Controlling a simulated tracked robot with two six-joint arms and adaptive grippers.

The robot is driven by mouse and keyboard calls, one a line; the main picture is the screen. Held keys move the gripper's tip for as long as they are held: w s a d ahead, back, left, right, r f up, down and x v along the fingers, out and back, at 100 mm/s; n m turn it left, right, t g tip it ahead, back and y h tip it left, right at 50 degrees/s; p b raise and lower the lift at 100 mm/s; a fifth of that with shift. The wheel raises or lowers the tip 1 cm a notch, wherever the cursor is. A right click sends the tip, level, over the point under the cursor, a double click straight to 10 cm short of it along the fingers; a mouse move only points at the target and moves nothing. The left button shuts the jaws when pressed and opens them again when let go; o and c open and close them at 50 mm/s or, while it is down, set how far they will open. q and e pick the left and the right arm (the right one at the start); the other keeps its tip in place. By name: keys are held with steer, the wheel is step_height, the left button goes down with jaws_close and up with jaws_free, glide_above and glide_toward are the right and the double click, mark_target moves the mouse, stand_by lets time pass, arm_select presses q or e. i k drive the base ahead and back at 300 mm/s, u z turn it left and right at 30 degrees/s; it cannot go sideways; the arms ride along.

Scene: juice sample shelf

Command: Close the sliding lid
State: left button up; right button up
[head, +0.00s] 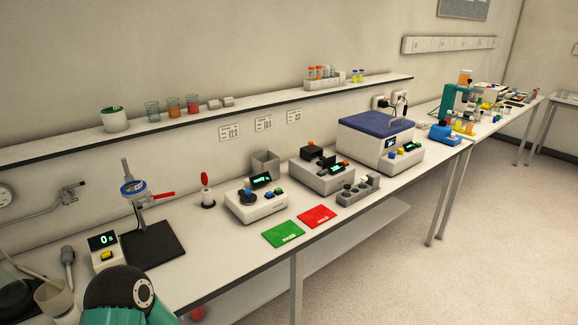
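No lid can be singled out for certain as the sliding one. A grey instrument (315,178) mid-bench has a dark part (318,155) with an orange knob on top; whether this part slides, or is open or shut, is too small to tell. Further right, a large white instrument (367,150) has a blue top (377,124) that looks shut. A teal and black part of my arm shows at the bottom left, well short of both instruments. No gripper fingers of either arm are in view.
A small white instrument (256,207), a green card (283,234), a red card (316,216) and a grey holder (358,190) stand nearby. A stand with a red handle (160,195) is at left. A wall shelf (190,116) holding jars runs above the bench.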

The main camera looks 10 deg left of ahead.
mark_target(306, 152)
steer(key=u, duration=0.2)
steer(key=i, duration=1)
steer(key=z, duration=0.1)
